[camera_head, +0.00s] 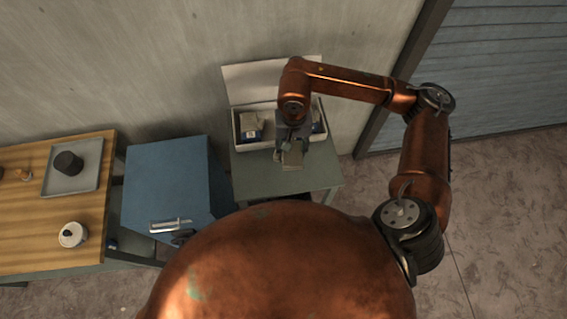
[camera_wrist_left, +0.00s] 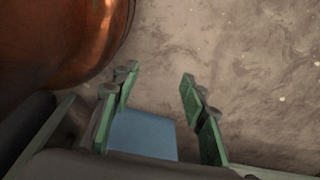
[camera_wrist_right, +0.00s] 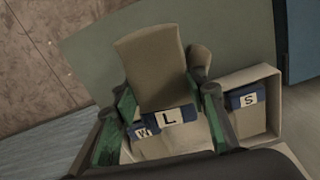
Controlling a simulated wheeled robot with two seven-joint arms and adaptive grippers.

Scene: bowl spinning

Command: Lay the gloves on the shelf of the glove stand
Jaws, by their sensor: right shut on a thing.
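My right gripper (camera_head: 291,138) is shut on a beige glove (camera_head: 293,158) over the front of a grey-green table (camera_head: 245,181). In the right wrist view the same glove (camera_wrist_right: 150,70), with a blue cuff labelled L, sits between the fingers of my right gripper (camera_wrist_right: 167,97), its thumb to the right. A glove with an S label (camera_wrist_right: 245,98) lies in a pale box (camera_wrist_right: 272,77). Another label, apparently W or an inverted M (camera_wrist_right: 143,131), is partly hidden. My left gripper (camera_wrist_left: 157,88) is open and empty, outside the head view. I cannot tell which surface is the stand's shelf.
The pale box (camera_head: 237,128) has its lid raised against the wall. A blue cabinet (camera_head: 165,178) with a metal handle stands left of the table. Further left, a wooden table (camera_head: 45,225) carries a grey tray (camera_head: 57,184) and a white lidded pot (camera_head: 73,235).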

